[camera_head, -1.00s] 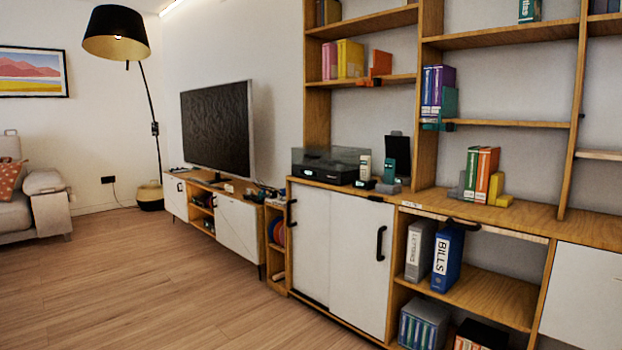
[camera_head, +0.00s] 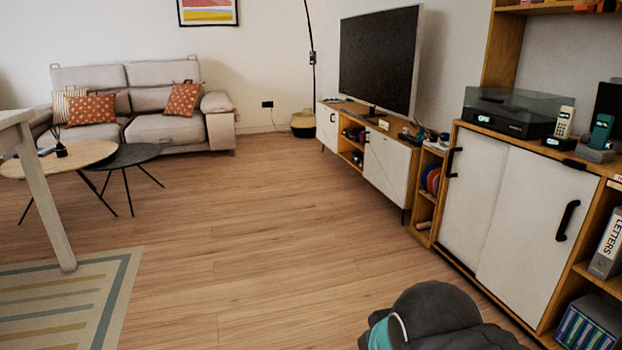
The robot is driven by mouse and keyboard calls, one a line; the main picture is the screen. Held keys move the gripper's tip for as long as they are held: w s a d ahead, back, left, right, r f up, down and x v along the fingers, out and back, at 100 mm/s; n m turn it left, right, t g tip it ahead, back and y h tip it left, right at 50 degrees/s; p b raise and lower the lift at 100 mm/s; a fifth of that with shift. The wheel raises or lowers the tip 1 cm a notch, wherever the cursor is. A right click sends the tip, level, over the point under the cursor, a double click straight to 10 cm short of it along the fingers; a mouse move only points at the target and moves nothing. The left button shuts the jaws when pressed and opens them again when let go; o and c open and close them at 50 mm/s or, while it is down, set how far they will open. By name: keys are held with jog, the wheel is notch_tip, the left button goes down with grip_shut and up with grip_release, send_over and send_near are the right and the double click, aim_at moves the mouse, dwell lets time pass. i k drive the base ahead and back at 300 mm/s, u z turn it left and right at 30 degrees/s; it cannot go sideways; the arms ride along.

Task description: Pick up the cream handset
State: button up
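The cream handset (camera_head: 564,122) stands upright in a dark base on top of the wooden cabinet at the right of the head view, just right of the turntable. A teal handset (camera_head: 602,131) stands to its right on a grey base. A dark grey, rounded part of my arm with a teal band shows at the bottom of the view, well below and left of the handset. My gripper is out of view, so its fingers and anything in them are hidden.
The cabinet (camera_head: 492,215) has white sliding doors and black handles. A turntable (camera_head: 515,110) with a clear lid sits on it. A low TV stand (camera_head: 387,165), a sofa (camera_head: 140,105) and round tables (camera_head: 60,158) are farther off. The wooden floor (camera_head: 270,230) is open in the middle.

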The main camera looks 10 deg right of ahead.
aim_at(566, 114)
jog(key=u, duration=0.1)
jog(key=i, duration=1.8)
jog(key=z, duration=0.5)
jog(key=i, duration=1.2)
jog(key=z, duration=0.95)
